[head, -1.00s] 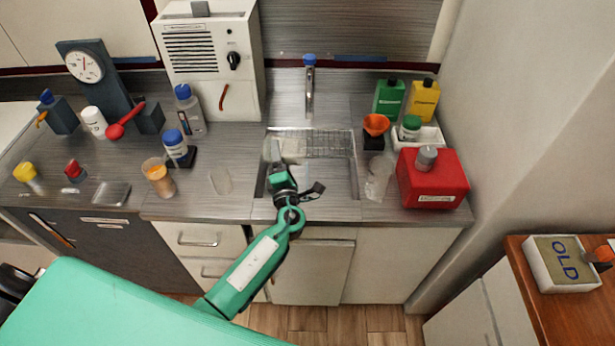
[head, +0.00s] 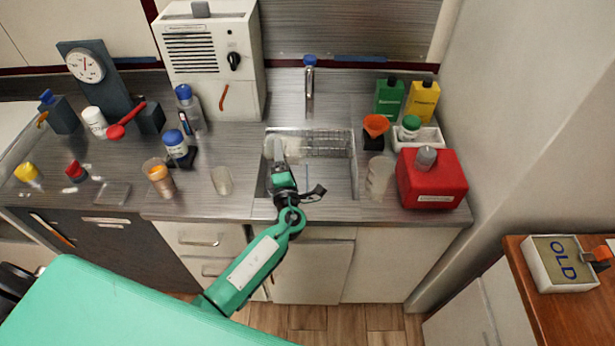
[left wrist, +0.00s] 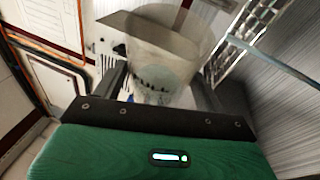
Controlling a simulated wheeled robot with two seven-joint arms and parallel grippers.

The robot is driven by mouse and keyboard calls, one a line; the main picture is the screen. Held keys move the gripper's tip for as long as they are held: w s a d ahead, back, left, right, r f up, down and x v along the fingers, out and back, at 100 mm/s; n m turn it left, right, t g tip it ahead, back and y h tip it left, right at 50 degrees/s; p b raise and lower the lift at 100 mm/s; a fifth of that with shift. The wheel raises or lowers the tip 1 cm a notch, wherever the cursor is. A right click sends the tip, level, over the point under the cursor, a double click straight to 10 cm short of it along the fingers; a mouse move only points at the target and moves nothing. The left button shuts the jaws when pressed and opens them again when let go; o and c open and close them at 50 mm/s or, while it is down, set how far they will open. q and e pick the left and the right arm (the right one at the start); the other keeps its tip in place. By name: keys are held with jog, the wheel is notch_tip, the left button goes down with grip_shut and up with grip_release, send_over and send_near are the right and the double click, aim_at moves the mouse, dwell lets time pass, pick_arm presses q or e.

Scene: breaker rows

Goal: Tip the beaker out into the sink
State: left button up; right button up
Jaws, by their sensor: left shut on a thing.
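My left gripper (head: 278,158) reaches over the left part of the sink (head: 335,182). In the left wrist view it is shut on a clear beaker (left wrist: 165,62), held between its two dark fingers (left wrist: 162,88). The beaker has dark markings low on its wall, and its wide rim points away from the gripper. My right gripper is not in view.
A clear cup (head: 222,181) and a beaker with orange-brown contents (head: 160,180) stand left of the sink. Clear stacked cups (head: 379,176) and a red container (head: 432,182) stand on the right. The tap (head: 310,88) rises behind the sink, and a wire rack (head: 325,142) lies at its back.

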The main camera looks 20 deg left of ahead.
aim_at(266, 159)
pick_arm(q)
jog(key=shift+d+r+m+t, duration=0.1)
jog(key=shift+r+m+t, duration=0.2)
jog(key=shift+m, duration=0.3)
dwell(0.3)
